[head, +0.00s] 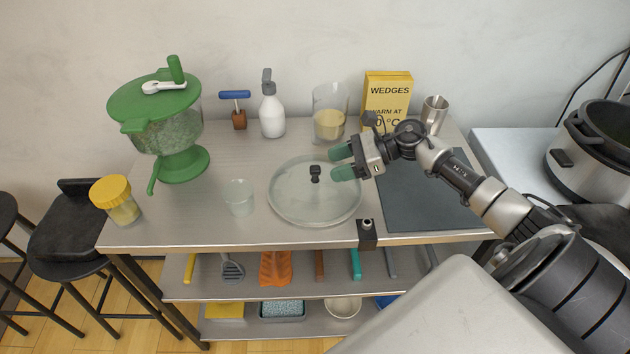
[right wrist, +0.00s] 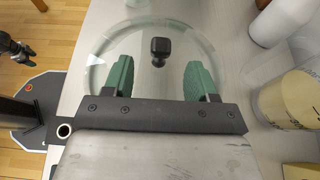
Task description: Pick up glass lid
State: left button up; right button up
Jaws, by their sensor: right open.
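The glass lid (head: 300,205) is a round clear disc with a black knob (head: 315,173) at its centre. It lies flat on the metal table near the front edge. My right gripper (head: 341,162) is open, with green fingers, just right of the knob and over the lid's right part. In the right wrist view the lid (right wrist: 95,65) spreads ahead of the gripper (right wrist: 158,75). The knob (right wrist: 160,47) shows between and beyond the two green fingertips, with nothing gripped. My left gripper is not in view.
A clear cup (head: 239,197) stands left of the lid, and a yellow-capped jar (head: 117,200) farther left. A green salad spinner (head: 165,120), soap bottle (head: 271,108), glass jar (head: 329,115) and yellow box (head: 386,90) stand behind. A dark board (head: 430,205) lies to the right.

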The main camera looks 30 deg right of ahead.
aim_at(315, 167)
jog(key=p+x, duration=0.2)
jog(key=x, duration=0.3)
jog(key=shift+r, duration=0.2)
jog(key=shift+w+a+f, duration=0.25)
jog(key=shift+a, duration=0.15)
jog(key=shift+d, duration=0.1)
grip_shut()
